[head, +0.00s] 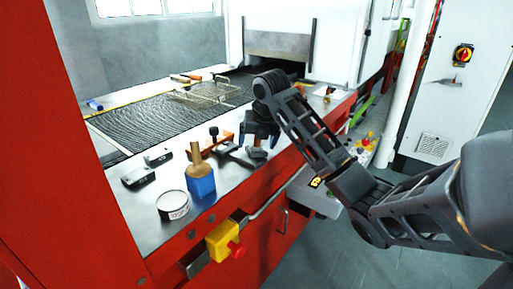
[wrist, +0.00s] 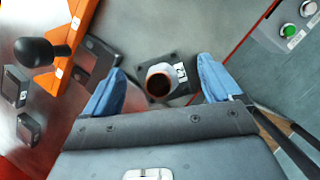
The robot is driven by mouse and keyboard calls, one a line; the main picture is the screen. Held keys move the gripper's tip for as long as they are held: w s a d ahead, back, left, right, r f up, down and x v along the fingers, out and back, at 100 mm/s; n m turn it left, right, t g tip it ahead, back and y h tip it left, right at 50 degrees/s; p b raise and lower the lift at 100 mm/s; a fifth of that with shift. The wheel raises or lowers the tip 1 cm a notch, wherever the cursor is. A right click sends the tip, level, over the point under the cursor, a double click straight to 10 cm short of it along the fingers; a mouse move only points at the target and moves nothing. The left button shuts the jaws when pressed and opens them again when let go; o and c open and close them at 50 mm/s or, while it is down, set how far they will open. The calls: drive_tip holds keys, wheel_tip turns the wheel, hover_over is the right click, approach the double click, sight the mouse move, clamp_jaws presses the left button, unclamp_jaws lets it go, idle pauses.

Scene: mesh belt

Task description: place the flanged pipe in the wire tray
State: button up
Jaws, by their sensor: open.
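The flanged pipe (wrist: 178,72) stands upright on the metal ledge in the wrist view, with a dark square flange, a round open top and a white label marked 2. In the head view its dark flange (head: 257,153) shows just below my gripper; the rest is largely hidden. My gripper (wrist: 160,88) is open and points down, with one blue fingertip on each side of the pipe. I cannot tell whether either finger touches it. The wire tray (head: 208,92) sits on the mesh belt, farther back and left of my gripper in the head view.
An orange clamp with a black knob (wrist: 60,50) and dark blocks (wrist: 95,62) lie close left of my gripper. The mesh belt (head: 150,112) before the tray is clear.

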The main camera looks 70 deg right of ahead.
drive_tip(key=shift+c, duration=0.3)
drive_tip(key=c, duration=1.5)
